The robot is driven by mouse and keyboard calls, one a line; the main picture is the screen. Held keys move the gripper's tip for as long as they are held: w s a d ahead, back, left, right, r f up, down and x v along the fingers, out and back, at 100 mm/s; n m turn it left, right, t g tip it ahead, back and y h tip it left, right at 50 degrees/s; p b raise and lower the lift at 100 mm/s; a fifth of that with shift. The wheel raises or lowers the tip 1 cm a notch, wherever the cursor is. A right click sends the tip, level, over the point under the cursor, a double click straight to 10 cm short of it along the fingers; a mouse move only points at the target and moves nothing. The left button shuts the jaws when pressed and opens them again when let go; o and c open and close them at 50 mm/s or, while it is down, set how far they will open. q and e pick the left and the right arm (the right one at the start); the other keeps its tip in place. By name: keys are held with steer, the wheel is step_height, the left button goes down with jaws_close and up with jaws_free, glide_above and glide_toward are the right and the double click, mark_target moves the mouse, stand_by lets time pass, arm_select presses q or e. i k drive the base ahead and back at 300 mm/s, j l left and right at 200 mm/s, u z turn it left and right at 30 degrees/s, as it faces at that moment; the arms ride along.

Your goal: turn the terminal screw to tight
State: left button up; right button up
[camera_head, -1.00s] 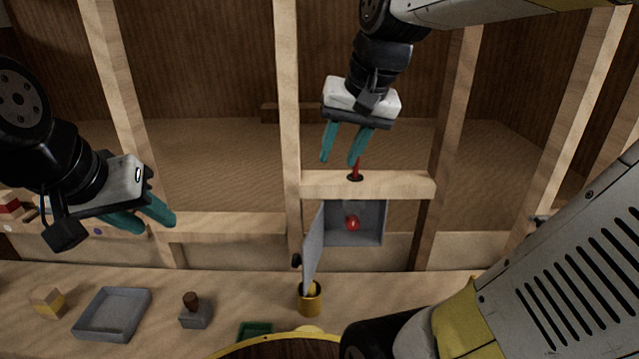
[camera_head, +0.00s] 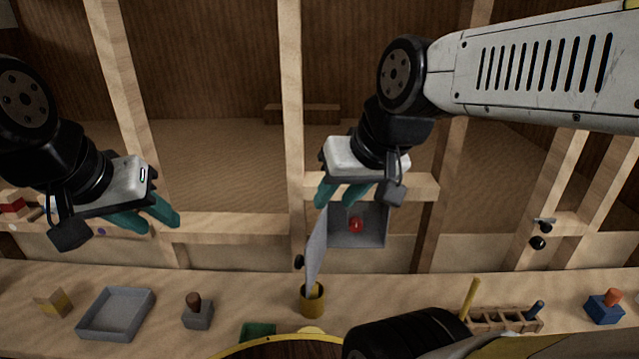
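An open grey box (camera_head: 345,240) is set in the wooden wall frame, its grey door (camera_head: 317,252) swung out to the left. Inside it is a small red part (camera_head: 355,224), which may be the terminal screw; its details are too small to tell. My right gripper (camera_head: 336,203) is just above and in front of the box's top, its teal fingers apart and pointing down, with nothing seen between them. It hides part of the wooden crossbar and the box's upper left. My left gripper (camera_head: 165,222) is off to the left in front of the frame; its fingers overlap in view.
On the bench below stand a grey tray (camera_head: 118,314), a grey block with a brown knob (camera_head: 197,311), a yellow cup (camera_head: 313,301), a wooden rack (camera_head: 505,320) and a blue block with a red top (camera_head: 604,308). Wooden studs (camera_head: 291,120) stand either side of the box.

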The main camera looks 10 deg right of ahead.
mark_target(355, 225)
steer(key=k+j+z, duration=0.15)
steer(key=z, duration=0.2)
steer(key=k+j+z, duration=0.2)
steer(key=z, duration=0.15)
steer(key=k+j+z, duration=0.35)
steer(key=i+l, duration=0.1)
